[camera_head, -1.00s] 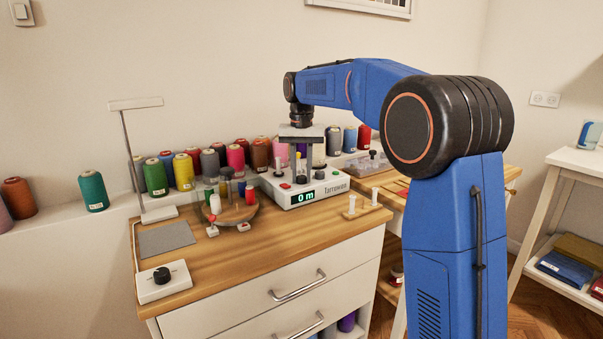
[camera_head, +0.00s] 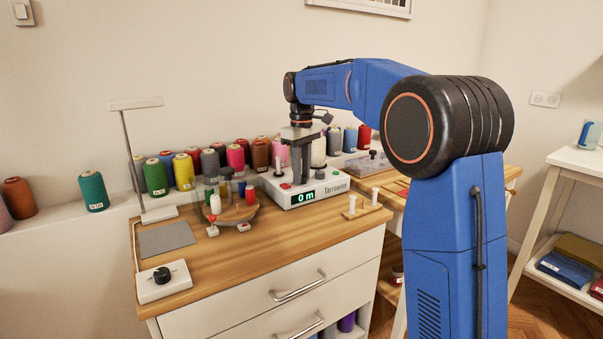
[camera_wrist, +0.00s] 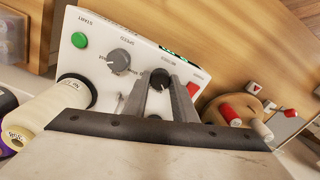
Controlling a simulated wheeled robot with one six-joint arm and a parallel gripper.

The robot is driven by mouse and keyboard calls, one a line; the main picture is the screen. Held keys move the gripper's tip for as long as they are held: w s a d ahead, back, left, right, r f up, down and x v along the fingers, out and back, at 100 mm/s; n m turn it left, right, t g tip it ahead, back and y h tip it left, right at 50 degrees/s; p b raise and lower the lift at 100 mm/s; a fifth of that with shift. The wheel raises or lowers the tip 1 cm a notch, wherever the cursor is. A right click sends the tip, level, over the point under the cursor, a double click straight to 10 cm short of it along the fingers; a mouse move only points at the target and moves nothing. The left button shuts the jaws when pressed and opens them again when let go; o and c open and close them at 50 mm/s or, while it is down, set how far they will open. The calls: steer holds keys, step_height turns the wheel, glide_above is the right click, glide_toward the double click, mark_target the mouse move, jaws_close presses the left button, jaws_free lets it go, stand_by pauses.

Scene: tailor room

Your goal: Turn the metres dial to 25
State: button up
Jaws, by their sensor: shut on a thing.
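The winder (camera_head: 335,187) is a white box on the wooden worktop, and its green display (camera_head: 306,197) reads 0 m. In the wrist view its panel (camera_wrist: 95,35) carries the black metres dial (camera_wrist: 160,77), a grey speed knob (camera_wrist: 121,62), a green start button (camera_wrist: 80,40) and a red button (camera_wrist: 193,89). My gripper (camera_head: 297,178) points down over the winder. In the wrist view my gripper (camera_wrist: 163,82) has its fingers on either side of the black dial and is shut on it. The dial's pointer and scale are too small to read.
A cream thread cone (camera_wrist: 62,105) stands close beside the fingers. A round wooden spool stand (camera_head: 240,213) is left of the winder, and a wooden peg holder (camera_head: 366,211) is at its right. A lamp (camera_head: 150,160) and a black-knobbed box (camera_head: 165,281) stand farther left.

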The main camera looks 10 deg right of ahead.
steer(key=shift+n, duration=1.1)
steer(key=o, duration=1)
steer(key=shift+o, duration=0.2)
steer(key=shift+r, duration=0.1)
step_height(320, 180, up, 17)
steer(key=shift+r, duration=0.15)
